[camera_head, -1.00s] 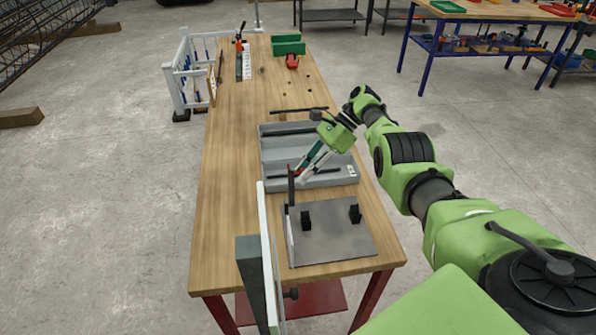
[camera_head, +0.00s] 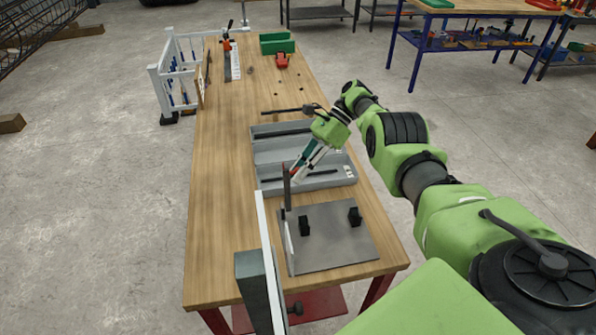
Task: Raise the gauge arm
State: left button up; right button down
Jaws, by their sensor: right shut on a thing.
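A grey metal plate (camera_head: 336,240) with two black blocks (camera_head: 354,217) lies at the near end of the wooden bench. A thin dark upright piece with some red, which looks like the gauge arm (camera_head: 287,190), stands at the plate's left rear corner. My right gripper (camera_head: 295,177) reaches in from the right, over the grey tray. Its fingertips are at the upper part of this arm and are shut on it. The exact contact is too small to make out. My left gripper is not in view.
A grey open tray (camera_head: 352,181) lies behind the plate, with a dark rod in it. A green bin (camera_head: 277,47) and a red tool (camera_head: 283,61) stand far back. The bench's left side (camera_head: 215,200) is clear.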

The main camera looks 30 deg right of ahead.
jog(key=c, duration=2.2)
grip_release()
